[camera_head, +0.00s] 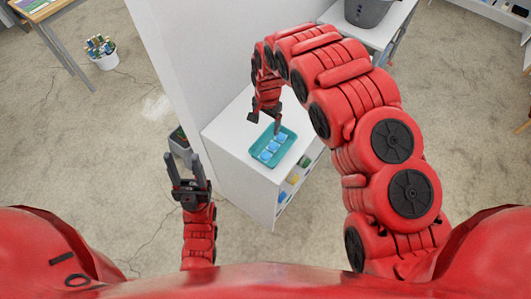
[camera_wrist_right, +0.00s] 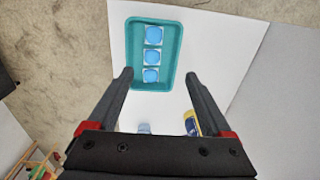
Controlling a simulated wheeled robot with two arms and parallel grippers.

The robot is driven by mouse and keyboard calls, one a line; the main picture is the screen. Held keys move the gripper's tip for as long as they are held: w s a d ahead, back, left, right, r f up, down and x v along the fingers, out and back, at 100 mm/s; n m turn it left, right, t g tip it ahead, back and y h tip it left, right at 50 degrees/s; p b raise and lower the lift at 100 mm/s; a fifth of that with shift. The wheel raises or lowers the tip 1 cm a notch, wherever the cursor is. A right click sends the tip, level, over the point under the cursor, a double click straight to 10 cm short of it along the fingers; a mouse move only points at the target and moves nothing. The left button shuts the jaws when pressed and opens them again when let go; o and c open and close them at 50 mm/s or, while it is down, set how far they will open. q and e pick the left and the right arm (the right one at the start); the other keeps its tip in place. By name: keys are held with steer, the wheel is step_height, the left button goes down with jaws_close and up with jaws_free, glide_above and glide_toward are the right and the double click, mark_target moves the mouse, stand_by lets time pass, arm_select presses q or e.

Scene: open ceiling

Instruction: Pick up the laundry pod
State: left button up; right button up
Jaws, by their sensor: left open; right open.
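Three blue and white laundry pods lie in a row in a teal tray (camera_head: 290,138) on top of a white cabinet (camera_head: 237,122). The row shows as a far pod (camera_head: 280,138), a middle pod (camera_head: 272,147) and a near pod (camera_head: 265,156). My right gripper (camera_head: 265,123) is open and empty above the tray's far side, fingers pointing down. In the right wrist view the teal tray (camera_wrist_right: 170,80) lies beyond the open fingers (camera_wrist_right: 158,77), and the lowest pod (camera_wrist_right: 151,75) shows between the fingertips. My left gripper (camera_head: 182,159) is open and empty, left of the cabinet.
A white wall (camera_head: 185,60) rises along the cabinet's left side. A grey bin (camera_head: 178,142) stands near my left gripper. A grey basket (camera_head: 368,10) stands on a far table.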

steer(key=s+b, duration=0.1)
steer(key=b, duration=0.6)
glide_above(267, 155)
steer(key=shift+g, duration=0.3)
step_height(267, 155, down, 10)
steer(key=shift+s+d+f, duration=0.1)
steer(key=shift+s+f, duration=0.05)
steer(key=shift+f, duration=0.5)
steer(key=shift+f+p, duration=0.65)
steer(key=shift+p, duration=0.15)
steer(key=shift+f+p, duration=0.5)
steer(key=shift+f, duration=1.5)
jaws_close()
